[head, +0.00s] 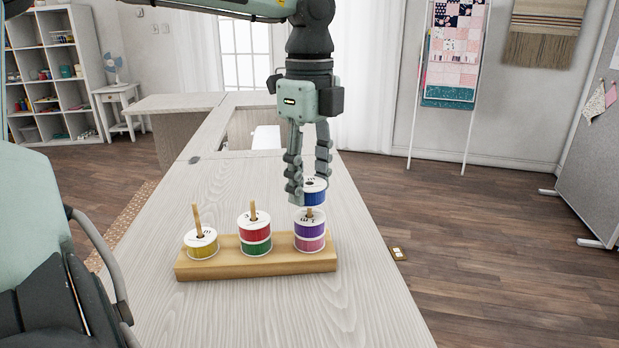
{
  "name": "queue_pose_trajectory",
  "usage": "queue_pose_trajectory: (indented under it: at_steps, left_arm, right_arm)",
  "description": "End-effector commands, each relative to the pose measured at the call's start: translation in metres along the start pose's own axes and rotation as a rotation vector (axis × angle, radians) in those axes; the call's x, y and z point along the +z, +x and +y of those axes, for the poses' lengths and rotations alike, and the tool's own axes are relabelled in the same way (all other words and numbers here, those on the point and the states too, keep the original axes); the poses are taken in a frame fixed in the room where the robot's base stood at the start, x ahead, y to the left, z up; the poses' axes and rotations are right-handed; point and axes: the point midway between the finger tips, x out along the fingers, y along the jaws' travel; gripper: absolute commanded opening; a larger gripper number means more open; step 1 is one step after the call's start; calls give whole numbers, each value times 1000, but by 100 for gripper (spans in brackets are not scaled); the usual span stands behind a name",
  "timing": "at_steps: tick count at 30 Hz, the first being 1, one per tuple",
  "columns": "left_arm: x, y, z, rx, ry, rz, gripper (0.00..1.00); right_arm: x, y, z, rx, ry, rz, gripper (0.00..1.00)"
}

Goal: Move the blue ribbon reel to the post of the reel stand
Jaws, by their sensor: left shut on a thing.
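The blue ribbon reel (314,195) has white flanges and is held between the fingers of my left gripper (308,188), which points down. The wooden reel stand (258,264) has three posts. Its right post (309,212) carries a purple reel (309,230) over a pink reel (310,244). The blue reel is just above this stack, with a gap below it. I cannot tell whether it is around the post's tip or behind it. The middle post has a red reel (256,233) over a green one (257,247). The left post has a yellow reel (202,246). My right gripper is out of view.
The stand is on a pale wooden cabinet top (190,320), clear in front of and behind it. The right edge of the top is close to the stand. A small brass-coloured plate (398,254) shows just beyond that edge. Shelves (60,75) stand far left.

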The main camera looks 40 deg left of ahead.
Motion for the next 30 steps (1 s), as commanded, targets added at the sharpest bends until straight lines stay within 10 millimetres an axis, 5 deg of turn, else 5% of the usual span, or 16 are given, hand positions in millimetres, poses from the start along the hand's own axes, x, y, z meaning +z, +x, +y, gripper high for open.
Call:
queue_pose_trajectory:
  at_steps: [29,30]
  left_arm:
    - [0,18,0,-1,0,0,23]
    - [0,18,0,-1,0,0,50]
  right_arm:
    - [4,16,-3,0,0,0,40]
    - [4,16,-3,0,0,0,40]
